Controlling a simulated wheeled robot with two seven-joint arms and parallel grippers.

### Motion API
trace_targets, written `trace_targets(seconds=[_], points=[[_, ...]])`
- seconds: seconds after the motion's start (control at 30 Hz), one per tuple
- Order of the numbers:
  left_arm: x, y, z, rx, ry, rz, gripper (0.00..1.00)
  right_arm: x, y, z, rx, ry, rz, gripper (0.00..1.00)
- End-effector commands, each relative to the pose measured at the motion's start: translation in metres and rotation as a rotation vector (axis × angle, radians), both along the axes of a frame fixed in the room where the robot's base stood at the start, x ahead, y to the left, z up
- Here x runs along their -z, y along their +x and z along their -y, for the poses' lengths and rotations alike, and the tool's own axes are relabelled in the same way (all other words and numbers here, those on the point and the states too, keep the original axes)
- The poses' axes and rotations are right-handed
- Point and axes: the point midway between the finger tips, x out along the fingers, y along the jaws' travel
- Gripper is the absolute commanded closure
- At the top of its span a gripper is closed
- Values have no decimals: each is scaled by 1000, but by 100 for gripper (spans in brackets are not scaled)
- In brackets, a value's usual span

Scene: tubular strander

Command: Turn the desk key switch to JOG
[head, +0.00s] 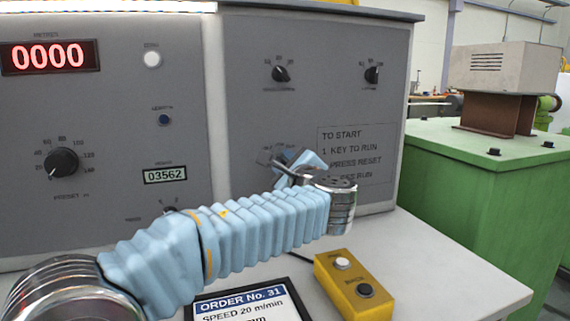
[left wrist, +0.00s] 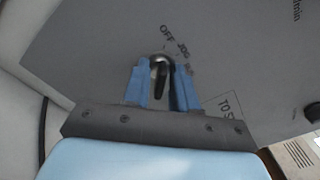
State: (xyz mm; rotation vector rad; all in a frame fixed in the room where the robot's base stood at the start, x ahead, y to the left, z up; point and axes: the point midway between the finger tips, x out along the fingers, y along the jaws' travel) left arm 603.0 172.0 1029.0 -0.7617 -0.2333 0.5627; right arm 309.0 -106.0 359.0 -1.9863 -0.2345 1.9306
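The key switch (left wrist: 160,72) shows in the left wrist view as a dark key in a bright round collar on the grey desk panel. The labels OFF and JOG are printed beside it; a further label is partly hidden. My left gripper (left wrist: 162,92) has its two blue fingers on either side of the key, with narrow gaps showing between key and fingers. In the head view my left gripper (head: 297,163) is at the panel, left of the TO START notice, and the key switch is hidden behind it. My right gripper is in neither view.
The grey panel also carries a preset knob (head: 61,161), two upper knobs (head: 281,74) (head: 372,75) and a red display (head: 48,57). A yellow button box (head: 352,288) and an order card (head: 245,304) lie on the desk below my left arm. A green machine (head: 480,190) stands right.

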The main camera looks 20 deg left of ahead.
Motion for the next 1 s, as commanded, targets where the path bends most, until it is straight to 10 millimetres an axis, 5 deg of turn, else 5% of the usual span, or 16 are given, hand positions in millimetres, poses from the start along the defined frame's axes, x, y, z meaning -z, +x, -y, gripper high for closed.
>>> trace_targets(seconds=[0.1,0.47,1.0], points=[[0,0,0,-1,0,-1,100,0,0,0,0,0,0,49],[1,0,0,0,55,-39,100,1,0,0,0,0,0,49],[1,-1,0,0,401,-274,100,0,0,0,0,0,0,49]])
